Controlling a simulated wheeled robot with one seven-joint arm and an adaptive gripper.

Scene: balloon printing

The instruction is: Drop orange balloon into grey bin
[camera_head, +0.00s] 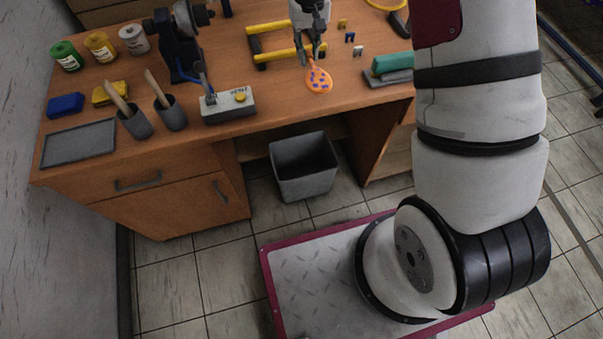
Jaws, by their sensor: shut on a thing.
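The orange balloon (319,80) is flat, with several blue spots, and shows over the wooden desk near its front edge. My gripper (313,60) points down at the balloon's narrow upper end and is shut on it. I cannot tell whether the balloon touches the desk top or hangs just above it. The grey bin (303,180) stands on the floor in the desk's knee space, below and a little left of the balloon in the picture. Its open top faces up and its inside looks empty.
A teal block (392,62) lies right of the balloon.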

